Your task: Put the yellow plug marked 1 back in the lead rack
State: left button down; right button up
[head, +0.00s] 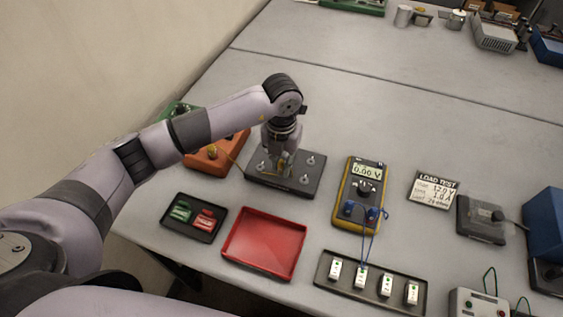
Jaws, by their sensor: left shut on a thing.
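My left gripper (283,166) points down over a dark block with several light metal posts (296,190). It is shut on a small yellow thing, which looks like the yellow plug (286,156); its mark cannot be read, and the fingers hide most of it. A yellow lead (234,158) runs from the orange box (205,160) toward the gripper. I cannot tell whether the plug touches the block. No part is clearly labelled as the lead rack; the dark block may be it. My right gripper is not in view.
A red tray (264,243) is empty. A small black tray (203,236) holds a green and a red piece. A yellow multimeter (358,192) reads 0.00 V, with blue leads. A black tray (346,292) holds several white modules.

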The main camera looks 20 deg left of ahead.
pick_arm(q)
jog(key=shift+f+b, duration=0.5)
jog(key=shift+f, duration=0.1)
jog(key=c, duration=1.5)
grip_release()
jog(key=shift+o, duration=0.4)
notch_tip(320, 180, up, 12)
jog(key=shift+r, duration=0.1)
